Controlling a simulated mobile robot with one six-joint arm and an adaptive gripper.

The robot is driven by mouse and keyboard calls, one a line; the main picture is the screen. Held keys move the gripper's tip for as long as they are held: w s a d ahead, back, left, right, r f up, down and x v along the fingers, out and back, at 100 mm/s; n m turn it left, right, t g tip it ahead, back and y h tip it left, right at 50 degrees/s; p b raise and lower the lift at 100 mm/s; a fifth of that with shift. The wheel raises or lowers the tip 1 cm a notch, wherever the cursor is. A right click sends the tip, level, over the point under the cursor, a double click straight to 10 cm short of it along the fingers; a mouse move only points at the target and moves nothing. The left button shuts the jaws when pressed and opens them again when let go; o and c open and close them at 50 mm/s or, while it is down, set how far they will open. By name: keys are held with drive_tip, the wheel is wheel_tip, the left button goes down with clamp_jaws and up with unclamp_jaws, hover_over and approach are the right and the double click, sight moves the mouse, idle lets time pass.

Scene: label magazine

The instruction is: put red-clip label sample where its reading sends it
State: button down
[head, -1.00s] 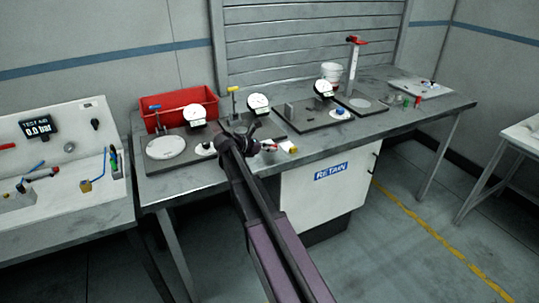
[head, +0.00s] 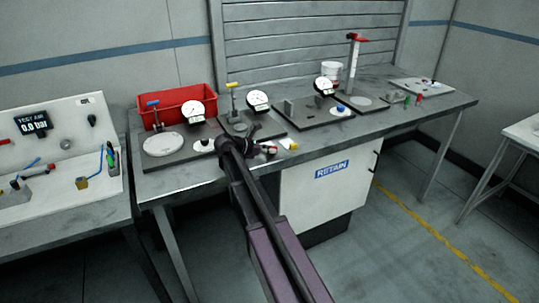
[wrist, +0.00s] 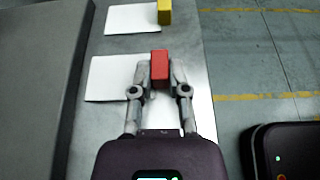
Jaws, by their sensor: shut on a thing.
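The red clip (wrist: 160,67) sits upright between my gripper's fingertips (wrist: 160,92) in the wrist view, and my gripper is shut on it. A white label card (wrist: 112,80) lies at the clip, partly hidden by the fingers. Any reading on the card cannot be made out. A yellow clip (wrist: 164,12) with another white card (wrist: 130,18) lies farther off. In the head view my gripper (head: 262,148) is at the bench's front edge, with the red clip (head: 271,151) at its tip and the yellow clip (head: 294,146) to its right.
Dial-gauge stations (head: 258,100) stand along the bench (head: 385,125) behind my gripper. A red bin (head: 208,94) stands at the back left. A cabinet marked RETAIN (head: 332,195) is below. A TEST AIR panel (head: 34,123) is at the left.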

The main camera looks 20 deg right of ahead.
drive_tip(key=shift+f, duration=0.1)
idle(0.3)
drive_tip(key=shift+f, duration=0.15)
drive_tip(key=c, duration=0.6)
unclamp_jaws()
drive_tip(key=shift+r, duration=0.25)
drive_tip(key=p+v, duration=0.4)
drive_tip(key=v, duration=0.8)
drive_tip(key=shift+p, duration=0.35)
